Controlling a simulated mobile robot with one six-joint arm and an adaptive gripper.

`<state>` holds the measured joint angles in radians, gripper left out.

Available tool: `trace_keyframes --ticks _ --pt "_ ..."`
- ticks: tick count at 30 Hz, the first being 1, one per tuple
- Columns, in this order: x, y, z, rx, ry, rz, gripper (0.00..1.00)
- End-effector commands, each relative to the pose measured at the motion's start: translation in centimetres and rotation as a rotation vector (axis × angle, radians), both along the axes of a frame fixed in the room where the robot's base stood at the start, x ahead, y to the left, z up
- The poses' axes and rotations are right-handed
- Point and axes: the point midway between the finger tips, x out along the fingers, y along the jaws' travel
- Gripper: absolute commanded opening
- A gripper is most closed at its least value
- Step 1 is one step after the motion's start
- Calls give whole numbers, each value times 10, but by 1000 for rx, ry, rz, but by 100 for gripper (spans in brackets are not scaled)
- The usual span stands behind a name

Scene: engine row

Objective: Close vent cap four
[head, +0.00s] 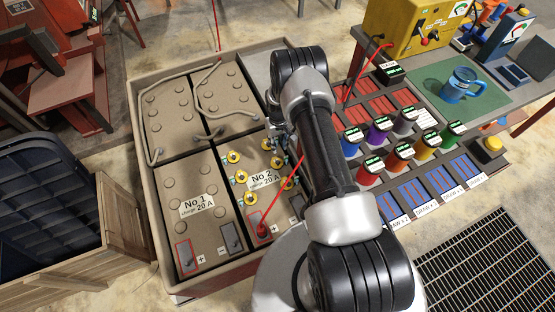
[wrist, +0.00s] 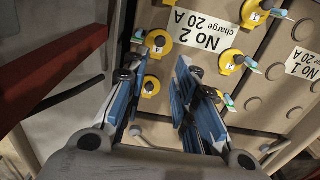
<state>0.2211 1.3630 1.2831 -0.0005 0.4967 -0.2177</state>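Vent cap four (wrist: 158,41) is a yellow disc with a black mark that looks like a 4 and a pale blue-green tab at its left. It sits on the tan No 2 battery (head: 265,181). My gripper (wrist: 163,66) is open, its blue-padded fingers apart with nothing between them. Cap four lies just beyond the fingertips; I cannot tell the height gap. Another yellow cap (wrist: 150,86) shows between the fingers.
Other yellow caps (wrist: 252,14) sit close by on the same battery. A red cable (head: 283,190) rises from its terminal near my arm. The No 1 battery (head: 196,208) stands to the left.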

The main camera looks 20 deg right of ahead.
Motion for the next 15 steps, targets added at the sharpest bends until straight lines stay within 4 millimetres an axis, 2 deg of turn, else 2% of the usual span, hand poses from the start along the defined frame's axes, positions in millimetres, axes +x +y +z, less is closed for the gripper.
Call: trace_keyframes --ticks 1,3,9,15 --pt "-1 1 -17 1 2 0 26" --pt "-1 1 -33 1 2 0 26" --pt "0 1 -77 1 0 0 26" --pt "0 1 -113 0 -1 0 26"
